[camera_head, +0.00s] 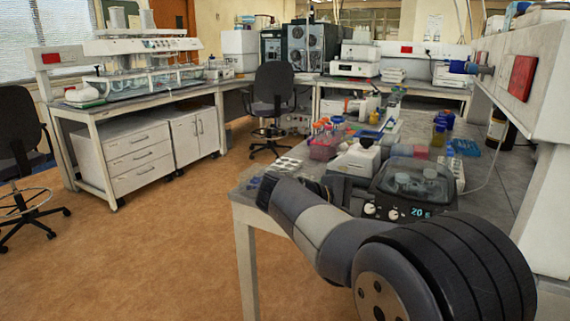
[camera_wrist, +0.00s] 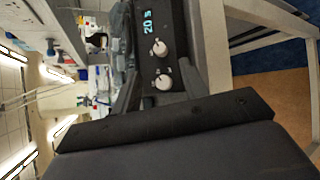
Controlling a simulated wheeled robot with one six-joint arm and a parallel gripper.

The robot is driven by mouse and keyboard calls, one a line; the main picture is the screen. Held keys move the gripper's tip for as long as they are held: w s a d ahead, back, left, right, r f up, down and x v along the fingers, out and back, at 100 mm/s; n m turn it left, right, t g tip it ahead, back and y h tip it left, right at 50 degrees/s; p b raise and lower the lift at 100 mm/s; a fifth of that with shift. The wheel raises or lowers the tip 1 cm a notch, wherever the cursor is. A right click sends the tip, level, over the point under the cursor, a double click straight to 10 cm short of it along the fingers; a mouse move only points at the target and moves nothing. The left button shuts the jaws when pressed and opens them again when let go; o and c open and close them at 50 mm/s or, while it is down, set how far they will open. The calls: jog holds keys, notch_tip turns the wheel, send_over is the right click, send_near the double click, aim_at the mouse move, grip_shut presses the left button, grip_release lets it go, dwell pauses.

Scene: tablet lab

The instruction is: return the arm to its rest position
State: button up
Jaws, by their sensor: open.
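My arm (camera_head: 325,235) reaches from the lower right of the head view over the front edge of the near bench. My gripper (camera_wrist: 160,88) is open in the wrist view, its two dark fingers apart with nothing held between them. The wrist view is turned on its side. In front of the fingers is the control panel of a dark instrument (camera_wrist: 163,60) with two white knobs and a lit "20" display. The same instrument (camera_head: 420,187), with a clear lid, stands just right of my wrist in the head view. My fingertips are hard to make out there.
A white multi-well plate (camera_head: 289,165) lies near my wrist at the bench edge. A white device (camera_head: 357,160) and a pink tube rack (camera_head: 323,147) stand behind. A shelf with a red panel (camera_head: 522,77) overhangs the right. The brown floor (camera_head: 170,240) at left is open.

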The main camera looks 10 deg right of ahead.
aim_at(392, 214)
jog(key=b+x, duration=0.1)
jog(key=x, duration=0.7)
jog(key=shift+d, duration=0.2)
jog(key=shift+f, duration=0.1)
jog(key=shift+n, duration=0.3)
jog(key=shift+a, duration=0.1)
